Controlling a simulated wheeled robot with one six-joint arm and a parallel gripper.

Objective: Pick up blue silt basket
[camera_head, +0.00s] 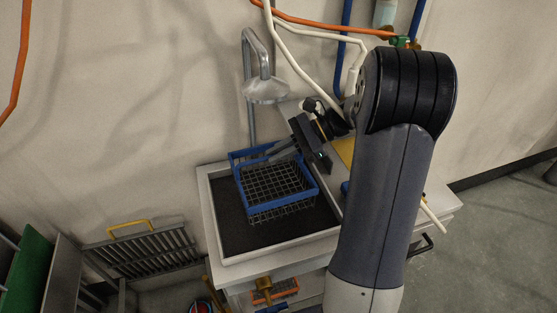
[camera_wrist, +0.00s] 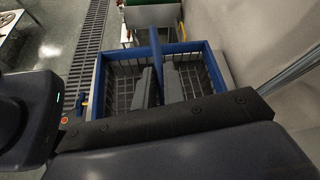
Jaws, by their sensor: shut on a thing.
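The blue silt basket (camera_head: 252,204) has a blue rim and grey wire mesh. In the head view it is over the dark-floored tray on the bench; whether it touches the tray floor is unclear. My gripper (camera_head: 272,154) reaches in from the right, with its fingers at the basket's upper blue bar. In the wrist view the basket (camera_wrist: 212,68) fills the middle, and my gripper (camera_wrist: 159,66) is shut on its blue handle bar (camera_wrist: 154,42). The exact contact at the fingertips is partly hidden.
The pale-rimmed tray (camera_head: 211,222) lies under the basket. A metal lamp-like hood (camera_head: 266,90) on a bent pipe stands close behind it, near the wall. A grey slatted rack (camera_head: 145,252) is at lower left. Open floor (camera_head: 505,225) lies at right.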

